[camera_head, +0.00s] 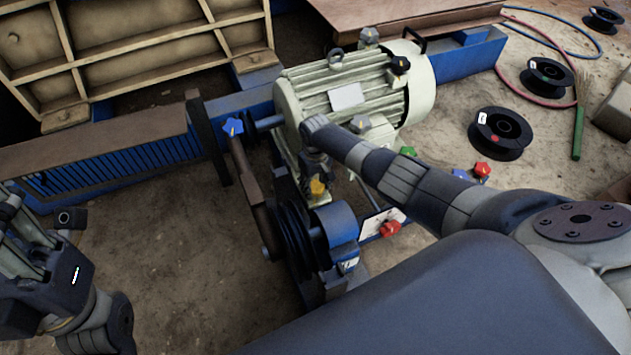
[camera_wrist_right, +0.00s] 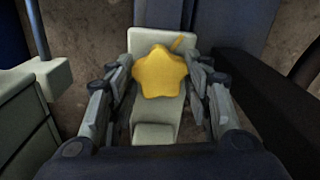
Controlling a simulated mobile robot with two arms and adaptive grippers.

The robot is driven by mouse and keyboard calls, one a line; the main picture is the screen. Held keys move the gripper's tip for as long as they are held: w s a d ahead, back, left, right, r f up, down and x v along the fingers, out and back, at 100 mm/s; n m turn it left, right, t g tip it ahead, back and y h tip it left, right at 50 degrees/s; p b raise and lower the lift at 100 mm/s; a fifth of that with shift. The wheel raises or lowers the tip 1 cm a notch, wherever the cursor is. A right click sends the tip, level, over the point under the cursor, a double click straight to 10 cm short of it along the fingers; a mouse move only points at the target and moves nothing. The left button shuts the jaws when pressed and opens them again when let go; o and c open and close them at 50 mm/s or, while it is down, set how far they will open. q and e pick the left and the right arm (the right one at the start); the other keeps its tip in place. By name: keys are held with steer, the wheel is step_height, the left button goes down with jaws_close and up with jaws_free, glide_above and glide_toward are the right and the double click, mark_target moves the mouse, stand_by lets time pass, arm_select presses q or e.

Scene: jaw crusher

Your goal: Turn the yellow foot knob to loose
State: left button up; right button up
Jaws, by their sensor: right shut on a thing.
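In the right wrist view the yellow knob (camera_wrist_right: 160,74) sits on a pale foot block (camera_wrist_right: 155,133), between the two fingers of my right gripper (camera_wrist_right: 160,85). The fingers are closed in on its left and right sides. In the head view my right gripper (camera_head: 316,168) reaches down onto the knob from above and hides part of it. My left gripper (camera_head: 25,225) is at the left edge, away from the machine; its fingertips are unclear.
The cream motor (camera_head: 340,92) stands behind my right gripper. Black pulleys (camera_head: 292,235) and a blue housing (camera_head: 337,222) are close in front. A blue star knob (camera_head: 233,127), red knob (camera_head: 390,228) and green knob (camera_head: 408,151) are nearby. Black spools (camera_head: 500,134) lie on the ground at right.

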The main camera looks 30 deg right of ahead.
mark_target(315, 187)
steer(key=n, duration=0.5)
steer(key=shift+n, duration=0.3)
steer(key=n, duration=0.5)
steer(key=shift+n, duration=0.4)
steer(key=o, duration=1.1)
steer(key=shift+c, duration=0.2)
step_height(315, 187, up, 12)
stand_by(0.3)
